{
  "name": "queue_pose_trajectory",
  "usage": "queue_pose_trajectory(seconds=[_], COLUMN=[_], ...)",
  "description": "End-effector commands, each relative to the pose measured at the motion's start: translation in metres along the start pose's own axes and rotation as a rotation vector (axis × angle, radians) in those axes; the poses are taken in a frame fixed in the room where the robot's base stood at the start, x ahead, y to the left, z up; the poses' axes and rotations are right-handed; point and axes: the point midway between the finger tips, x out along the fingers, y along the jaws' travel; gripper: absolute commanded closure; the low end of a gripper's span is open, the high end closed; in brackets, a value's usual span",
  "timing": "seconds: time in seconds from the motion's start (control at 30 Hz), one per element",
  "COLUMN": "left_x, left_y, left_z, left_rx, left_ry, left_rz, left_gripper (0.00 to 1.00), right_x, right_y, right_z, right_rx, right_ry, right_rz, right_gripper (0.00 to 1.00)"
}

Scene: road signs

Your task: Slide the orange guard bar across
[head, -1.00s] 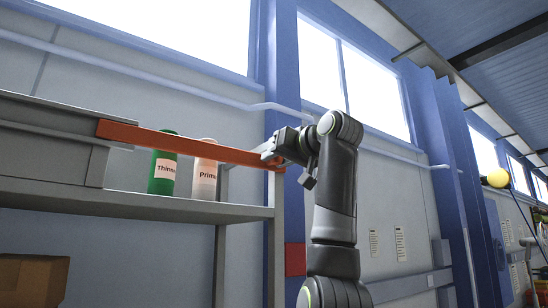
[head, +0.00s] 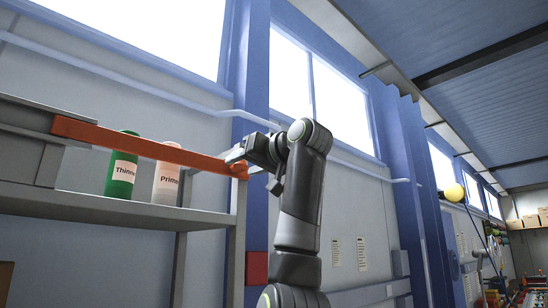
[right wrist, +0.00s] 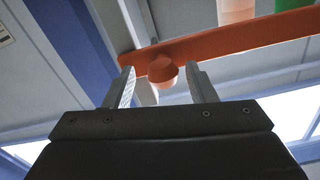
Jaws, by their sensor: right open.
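The orange guard bar (head: 150,146) runs across the front of a grey shelf, from a grey box at the left to the shelf's right post. A round orange knob (right wrist: 162,74) sits at its right end. My right gripper (head: 236,157) is at this end of the bar. In the right wrist view my right gripper (right wrist: 160,70) is open, with one finger on either side of the knob. I cannot tell whether a finger touches it. My left gripper is not in view.
Behind the bar stand a green Thinner can (head: 121,170) and a white can with an orange top (head: 166,183), on the grey shelf (head: 95,206). A blue wall column (head: 256,75) rises behind my right arm. A yellow ball (head: 454,192) shows farther right.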

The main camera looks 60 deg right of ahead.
Motion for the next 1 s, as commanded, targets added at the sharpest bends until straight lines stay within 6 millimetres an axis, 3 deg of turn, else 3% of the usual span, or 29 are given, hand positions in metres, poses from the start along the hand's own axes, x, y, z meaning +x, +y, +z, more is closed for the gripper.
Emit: queue_pose_trajectory(seconds=[0.3,0.6,0.8,1.0], left_x=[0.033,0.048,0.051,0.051], left_y=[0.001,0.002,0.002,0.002], left_z=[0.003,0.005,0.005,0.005], left_rx=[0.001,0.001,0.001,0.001], left_ry=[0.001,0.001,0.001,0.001], left_rz=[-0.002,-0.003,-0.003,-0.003], left_gripper=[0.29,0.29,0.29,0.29], right_x=[-0.077,-0.139,-0.156,-0.159], right_y=[0.002,0.003,0.003,0.003], right_z=[0.004,0.002,0.001,0.001], right_rx=[0.003,0.002,0.002,0.002], right_ry=[0.007,0.005,0.002,0.001], right_rz=[-0.003,-0.001,0.001,0.001], right_gripper=[0.49,0.49,0.49,0.49])
